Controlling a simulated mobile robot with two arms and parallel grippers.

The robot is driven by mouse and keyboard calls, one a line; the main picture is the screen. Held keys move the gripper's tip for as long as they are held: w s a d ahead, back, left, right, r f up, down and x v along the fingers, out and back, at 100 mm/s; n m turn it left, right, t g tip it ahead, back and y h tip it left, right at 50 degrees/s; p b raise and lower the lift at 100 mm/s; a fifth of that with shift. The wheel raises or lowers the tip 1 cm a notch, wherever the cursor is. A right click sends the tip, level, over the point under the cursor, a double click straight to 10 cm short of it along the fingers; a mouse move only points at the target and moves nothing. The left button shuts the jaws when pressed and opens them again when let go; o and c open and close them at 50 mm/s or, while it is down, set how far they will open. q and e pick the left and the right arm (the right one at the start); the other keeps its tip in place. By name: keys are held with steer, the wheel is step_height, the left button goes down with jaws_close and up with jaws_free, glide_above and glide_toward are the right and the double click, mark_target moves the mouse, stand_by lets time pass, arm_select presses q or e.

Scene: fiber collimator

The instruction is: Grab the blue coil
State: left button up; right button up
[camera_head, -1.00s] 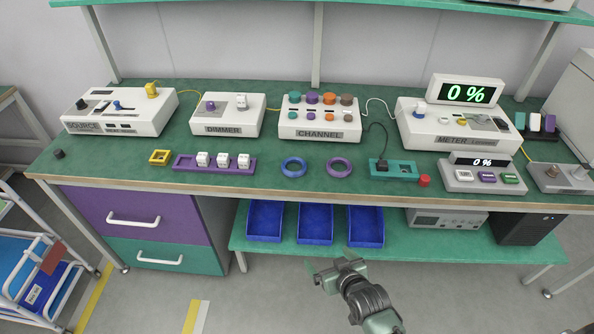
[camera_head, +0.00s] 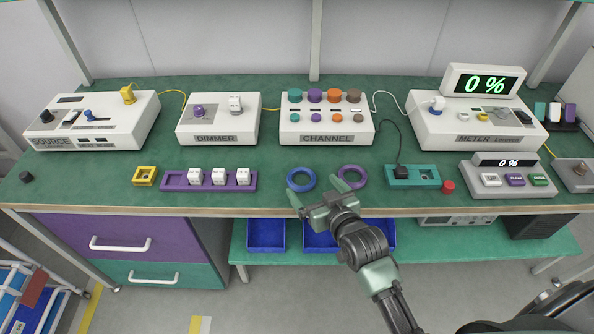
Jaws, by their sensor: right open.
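The blue coil (camera_head: 291,187) is a flat ring lying on the green table (camera_head: 90,190) near its front edge, left of a similar purple ring (camera_head: 340,177). My right gripper (camera_head: 316,189) reaches in from the lower right at the table's front edge. Its two green fingers are spread wide and empty. The left fingertip is just in front of the blue coil, and the right fingertip overlaps the purple ring's front side in the picture. Whether either touches a ring I cannot tell. My left gripper is not in view.
Left of the coil is a purple rack (camera_head: 172,187) with several white cubes; right of the rings is a teal holder (camera_head: 429,183) and a red cap (camera_head: 448,187). Behind stand the dimmer (camera_head: 248,133), channel (camera_head: 300,138) and meter (camera_head: 430,135) boxes. Clear table lies between.

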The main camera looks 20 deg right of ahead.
mark_target(298, 173)
steer(key=x, duration=0.2)
steer(key=shift+w+a+f, duration=0.15)
steer(key=shift+w+a, duration=0.05)
steer(key=shift+w, duration=0.05)
steer(key=x, duration=0.3)
steer(key=shift+w+a+f, duration=0.1)
steer(key=shift+w+f, duration=0.15)
steer(key=shift+f, duration=0.1)
steer(key=c, duration=1.4)
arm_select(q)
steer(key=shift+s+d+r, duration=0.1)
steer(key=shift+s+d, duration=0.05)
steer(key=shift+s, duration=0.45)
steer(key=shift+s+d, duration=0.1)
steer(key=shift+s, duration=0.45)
arm_select(e)
steer(key=shift+c, duration=0.2)
